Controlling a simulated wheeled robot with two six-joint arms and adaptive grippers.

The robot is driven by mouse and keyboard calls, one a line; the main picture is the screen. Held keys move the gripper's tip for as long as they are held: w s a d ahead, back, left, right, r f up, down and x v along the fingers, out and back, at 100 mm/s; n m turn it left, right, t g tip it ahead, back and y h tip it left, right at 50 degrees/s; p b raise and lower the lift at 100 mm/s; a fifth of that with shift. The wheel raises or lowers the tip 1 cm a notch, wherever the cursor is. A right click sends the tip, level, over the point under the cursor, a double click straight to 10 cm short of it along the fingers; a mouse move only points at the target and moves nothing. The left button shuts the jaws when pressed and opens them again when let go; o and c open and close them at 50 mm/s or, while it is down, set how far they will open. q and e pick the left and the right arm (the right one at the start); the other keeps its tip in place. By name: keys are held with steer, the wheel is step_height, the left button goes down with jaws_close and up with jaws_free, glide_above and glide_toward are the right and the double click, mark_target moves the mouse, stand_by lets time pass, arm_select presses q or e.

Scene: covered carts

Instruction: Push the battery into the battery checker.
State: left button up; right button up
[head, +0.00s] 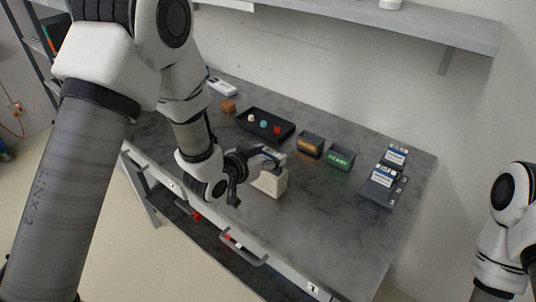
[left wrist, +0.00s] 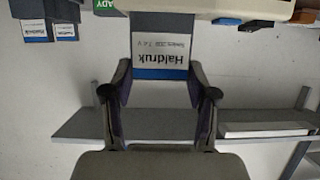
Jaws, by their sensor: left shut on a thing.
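My left gripper (head: 256,160) is over the table and shut on a battery (head: 273,153). In the left wrist view, the left gripper (left wrist: 159,80) has one finger on each side of the battery (left wrist: 159,57), which is grey with a white and blue "Haldruk" label. The cream battery checker (head: 270,183) stands on the table just below and beside the gripper. In the left wrist view the checker (left wrist: 235,8) is a cream strip at the top edge, close to the battery's end. Whether the battery touches or enters it I cannot tell. My right gripper is out of view.
An orange-labelled bin (head: 311,145) and a green READY bin (head: 340,158) stand behind the checker. A dark dock (head: 380,188) with batteries is at the right. A black tray (head: 266,124) holds small coloured balls. The table's front right is clear.

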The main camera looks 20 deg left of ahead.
arm_select(q)
steer(key=shift+f, duration=0.35)
steer(key=shift+f+b, duration=0.3)
steer(key=shift+b, duration=0.1)
steer(key=o, duration=1.4)
steer(key=v, duration=0.7)
steer(key=shift+s, duration=0.25)
steer(key=shift+w+r, duration=0.1)
steer(key=shift+a, duration=0.1)
